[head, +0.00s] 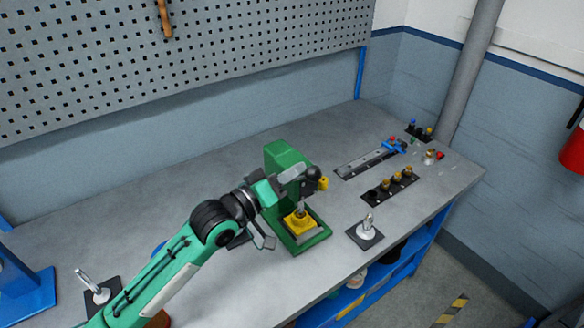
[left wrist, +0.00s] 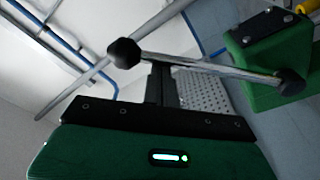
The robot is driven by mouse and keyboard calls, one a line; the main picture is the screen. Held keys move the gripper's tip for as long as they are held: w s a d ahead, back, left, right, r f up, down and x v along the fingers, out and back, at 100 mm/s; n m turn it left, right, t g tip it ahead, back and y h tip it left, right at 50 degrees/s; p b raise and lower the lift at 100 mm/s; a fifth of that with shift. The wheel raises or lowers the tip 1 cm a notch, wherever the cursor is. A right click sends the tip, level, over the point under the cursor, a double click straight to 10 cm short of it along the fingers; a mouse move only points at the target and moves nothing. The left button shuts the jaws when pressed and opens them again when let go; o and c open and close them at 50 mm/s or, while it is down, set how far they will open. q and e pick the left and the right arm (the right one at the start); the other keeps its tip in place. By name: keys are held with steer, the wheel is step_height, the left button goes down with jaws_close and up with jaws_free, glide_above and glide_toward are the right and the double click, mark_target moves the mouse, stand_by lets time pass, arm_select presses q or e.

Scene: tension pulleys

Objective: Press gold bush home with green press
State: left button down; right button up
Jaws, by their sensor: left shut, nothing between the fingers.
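The green press (head: 285,157) stands on the grey bench. Its ram comes down over a yellow block (head: 300,224) on the green base. I cannot tell the gold bush apart there. In the left wrist view the press head (left wrist: 262,55) is at the right, and its metal lever (left wrist: 215,68) reaches left to a black knob (left wrist: 124,52). My left gripper (head: 310,178) is at the press's lever side in the head view. In the wrist view its shut, empty fingers (left wrist: 162,85) are right by the lever, near the knob; contact is unclear. My right gripper is not in view.
A black rack (head: 374,196) with several gold-coloured pieces and a grey rail fixture (head: 362,161) stand to the right. A black plate with a pale post (head: 366,229) is right of the press. The bench's front edge is close by.

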arm_select(q)
steer(key=s+d+f+m+b, duration=0.2)
steer(key=s+f+m+b, duration=0.1)
steer(key=f, duration=0.4)
steer(key=m+b, duration=0.1)
steer(key=m, duration=0.1)
steer(key=shift+s+d+m+g+h, duration=0.3)
steer(key=shift+s+h, duration=0.05)
steer(key=shift+h, duration=0.05)
steer(key=shift+f+b, duration=0.1)
steer(key=shift+b, duration=0.2)
step_height(320, 180, up, 5)
steer(key=w+p, duration=0.2)
steer(key=p, duration=0.1)
steer(key=r+b+v, duration=0.1)
steer(key=b+v, duration=0.3)
steer(key=v, duration=0.6)
steer(key=shift+a+h, duration=0.3)
steer(key=shift+a, duration=0.15)
steer(key=shift+r, duration=0.15)
